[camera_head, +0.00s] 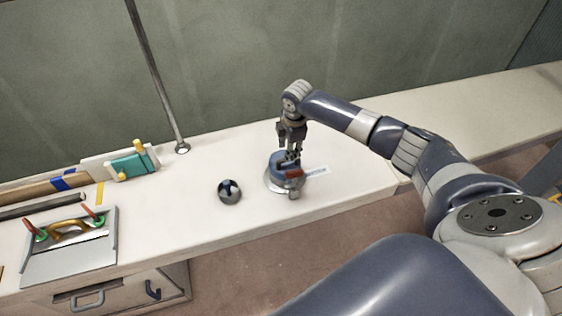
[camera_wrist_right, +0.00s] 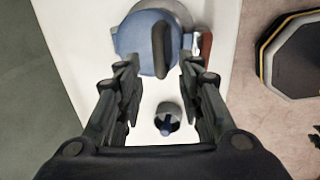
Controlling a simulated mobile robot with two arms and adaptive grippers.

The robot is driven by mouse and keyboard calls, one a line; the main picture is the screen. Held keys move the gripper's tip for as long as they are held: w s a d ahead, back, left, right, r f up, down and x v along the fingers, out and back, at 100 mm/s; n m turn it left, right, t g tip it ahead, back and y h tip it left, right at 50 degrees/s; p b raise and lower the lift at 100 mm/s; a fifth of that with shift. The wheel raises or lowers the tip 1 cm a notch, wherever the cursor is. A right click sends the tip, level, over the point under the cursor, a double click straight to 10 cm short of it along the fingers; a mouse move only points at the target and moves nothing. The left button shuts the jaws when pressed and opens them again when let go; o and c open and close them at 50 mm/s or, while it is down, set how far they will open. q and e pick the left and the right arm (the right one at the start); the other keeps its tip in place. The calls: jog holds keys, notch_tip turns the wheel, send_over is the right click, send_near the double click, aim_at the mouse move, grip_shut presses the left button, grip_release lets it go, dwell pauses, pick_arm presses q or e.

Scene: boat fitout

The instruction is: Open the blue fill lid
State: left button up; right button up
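The blue fill lid (camera_head: 277,158) sits on a round grey metal base (camera_head: 272,184) on the white bench top. In the right wrist view the lid (camera_wrist_right: 141,34) is at the top, with a dark upright bar (camera_wrist_right: 161,48) standing on it. My right gripper (camera_head: 291,152) points down over the lid and hides part of it. In the wrist view my right gripper (camera_wrist_right: 156,68) is open, its fingers on either side of the bar's lower end. Whether a finger touches it I cannot tell. My left gripper is out of view.
A red piece (camera_head: 294,173) and a white label (camera_head: 317,171) are beside the lid. A small grey round fitting with a blue top (camera_head: 229,191) lies to the left. A thin metal pole (camera_head: 160,80) stands behind. Tools and a tray (camera_head: 70,262) are at far left.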

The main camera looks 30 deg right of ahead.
notch_tip(320, 180, up, 5)
jog(key=b, duration=0.1)
jog(key=s+a+f, duration=0.4)
jog(key=a, duration=0.1)
jog(key=shift+f+m, duration=0.15)
jog(key=shift+m, duration=0.15)
jog(key=shift+a, duration=0.15)
